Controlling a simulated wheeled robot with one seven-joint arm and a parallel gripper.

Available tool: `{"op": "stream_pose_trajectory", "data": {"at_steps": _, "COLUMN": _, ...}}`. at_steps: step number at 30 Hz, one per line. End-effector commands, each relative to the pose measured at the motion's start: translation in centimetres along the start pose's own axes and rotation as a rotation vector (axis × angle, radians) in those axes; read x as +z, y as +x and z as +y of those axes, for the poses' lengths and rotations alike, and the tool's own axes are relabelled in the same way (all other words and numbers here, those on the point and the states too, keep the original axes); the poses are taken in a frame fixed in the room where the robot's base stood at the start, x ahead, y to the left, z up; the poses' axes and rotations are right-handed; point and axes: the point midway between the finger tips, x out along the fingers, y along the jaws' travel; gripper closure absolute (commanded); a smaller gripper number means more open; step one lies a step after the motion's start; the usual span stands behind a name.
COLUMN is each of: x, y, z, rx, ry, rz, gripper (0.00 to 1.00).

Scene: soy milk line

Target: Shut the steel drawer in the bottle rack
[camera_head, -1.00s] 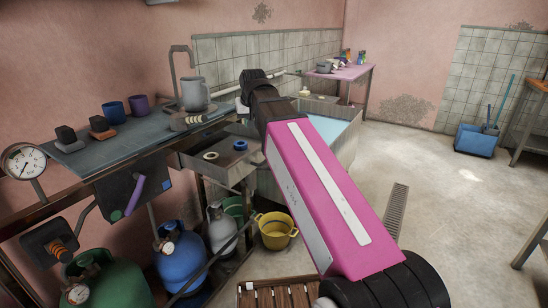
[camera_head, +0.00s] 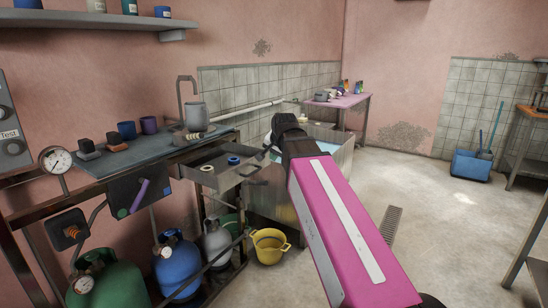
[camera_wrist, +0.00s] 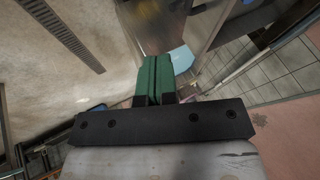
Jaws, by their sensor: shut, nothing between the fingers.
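The steel drawer (camera_head: 216,186) stands pulled out of the bottle rack (camera_head: 246,222), under the dark worktop. A cream ring (camera_head: 207,168) and a blue ring (camera_head: 234,160) lie in it. My gripper is mostly hidden behind my dark wrist in the head view, close to the drawer's right end; I cannot tell whether it touches the drawer. In the wrist view its green fingers (camera_wrist: 153,78) are together with nothing between them. I cannot make out the drawer for certain in the wrist view.
Gas bottles, one blue (camera_head: 178,262) and one green (camera_head: 108,285), stand low in the rack. A yellow bucket (camera_head: 269,248) is on the floor beside it. A steel basin (camera_head: 340,160) with blue liquid stands behind my arm.

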Motion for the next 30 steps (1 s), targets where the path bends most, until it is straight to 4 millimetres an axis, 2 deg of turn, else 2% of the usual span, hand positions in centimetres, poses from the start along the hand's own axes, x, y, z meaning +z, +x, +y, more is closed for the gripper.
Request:
{"op": "stream_pose_trajectory", "data": {"at_steps": 16, "x": 0.0, "y": 8.1, "z": 0.0, "rx": 0.002, "ry": -0.002, "rz": -0.002, "gripper": 1.0}}
{"op": "stream_pose_trajectory", "data": {"at_steps": 21, "x": 0.1, "y": 9.3, "z": -2.2, "rx": 0.0, "ry": -0.004, "rz": -0.001, "gripper": 1.0}}
{"op": "stream_pose_trajectory", "data": {"at_steps": 30, "x": 0.3, "y": 10.1, "z": -3.2, "rx": 0.001, "ry": -0.002, "rz": 0.0, "gripper": 1.0}}
